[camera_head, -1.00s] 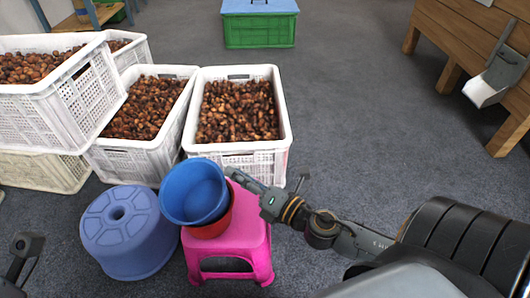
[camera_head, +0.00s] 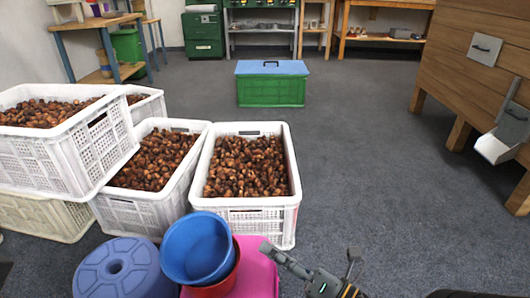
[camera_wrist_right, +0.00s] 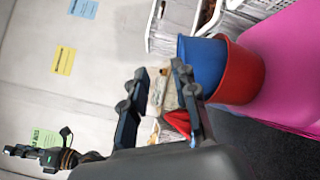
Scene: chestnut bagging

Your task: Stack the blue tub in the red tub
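The blue tub (camera_head: 198,248) sits inside the red tub (camera_head: 222,286), its rim standing above the red rim and slightly to the left. The red tub stands on the pink stool (camera_head: 260,275). The right wrist view also shows the blue tub (camera_wrist_right: 202,65) nested in the red tub (camera_wrist_right: 238,72), with the pink stool beside them. My right gripper (camera_head: 309,252) is open and empty, to the right of the tubs and apart from them. Its two spread fingers show in the right wrist view (camera_wrist_right: 160,72).
White crates of chestnuts (camera_head: 262,216) stand behind.

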